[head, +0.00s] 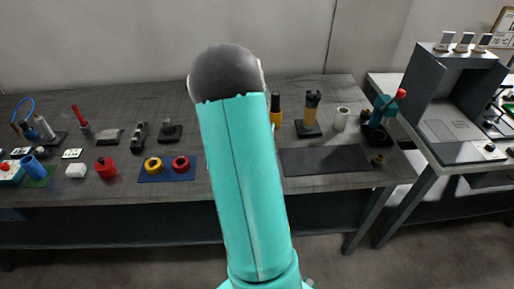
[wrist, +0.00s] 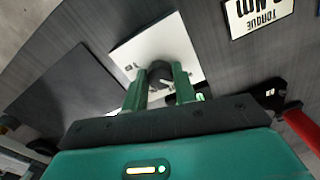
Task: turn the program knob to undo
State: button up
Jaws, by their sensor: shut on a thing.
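The program knob (wrist: 160,70) is a dark round knob on a white square panel (wrist: 143,46) in the wrist view. My gripper (wrist: 160,82) has its two green fingers on either side of the knob, shut on it. A pale pointer-like mark shows by the knob, but its setting is too small to read. Small dark marks lie on the panel to the left of the knob. In the head view my own teal arm covers the middle of the bench, and the gripper, knob and panel are hidden behind it.
In the wrist view a dark mat (wrist: 62,92) lies left, a TORQUE sign (wrist: 262,14) upper right, and a red handle (wrist: 302,128) at right. In the head view, red and yellow rings sit on a blue mat (head: 150,178); a teal press (head: 383,108) stands right.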

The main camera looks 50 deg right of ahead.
jog(key=o, duration=1)
jog(key=shift+c, duration=0.2)
jog(key=shift+r, duration=0.15)
notch_tip(320, 180, up, 14)
jog(key=shift+f, duration=0.2)
jog(key=shift+a, duration=0.1)
